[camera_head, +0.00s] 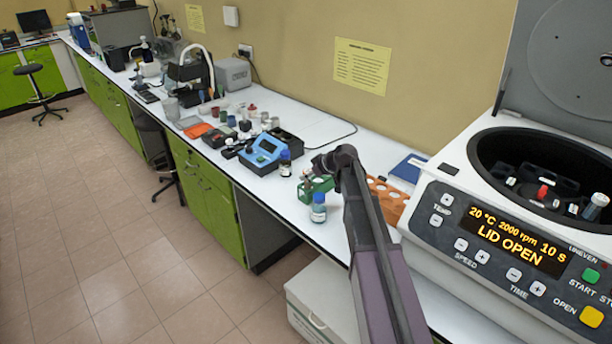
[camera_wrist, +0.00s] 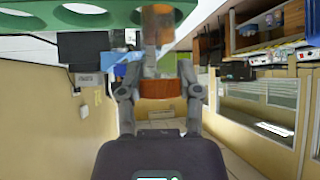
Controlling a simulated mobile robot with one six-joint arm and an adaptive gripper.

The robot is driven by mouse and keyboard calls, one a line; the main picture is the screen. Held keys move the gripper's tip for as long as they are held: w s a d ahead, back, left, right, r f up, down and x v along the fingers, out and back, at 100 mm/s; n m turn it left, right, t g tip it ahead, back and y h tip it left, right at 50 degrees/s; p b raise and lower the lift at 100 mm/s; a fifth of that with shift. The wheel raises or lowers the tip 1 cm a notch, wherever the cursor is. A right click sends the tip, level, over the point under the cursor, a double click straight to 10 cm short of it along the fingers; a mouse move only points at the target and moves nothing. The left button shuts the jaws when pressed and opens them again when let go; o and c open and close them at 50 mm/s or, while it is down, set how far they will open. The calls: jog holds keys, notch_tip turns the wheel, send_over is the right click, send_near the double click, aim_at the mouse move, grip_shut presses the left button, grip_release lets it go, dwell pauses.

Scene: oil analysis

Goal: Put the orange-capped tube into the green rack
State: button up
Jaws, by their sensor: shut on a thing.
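My gripper (camera_wrist: 158,92) is shut on the orange-capped tube (camera_wrist: 157,66), with a finger on each side of the orange cap. The tube's body points away from my gripper and contains brownish liquid. The green rack (camera_wrist: 30,22) crosses the top of the wrist view, with round holes in it. The tube's far end overlaps the rack; I cannot tell how deep it sits in a hole. In the head view the green rack (camera_head: 322,184) stands on the bench, close beside and below my gripper (camera_head: 330,162). The tube cannot be made out there.
An orange rack (camera_head: 388,198) lies right of my arm. The open centrifuge (camera_head: 500,240) fills the right side. A blue device (camera_head: 265,150) is farther left.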

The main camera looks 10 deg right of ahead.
jog(key=o, duration=1.2)
jog(key=shift+r, duration=0.1)
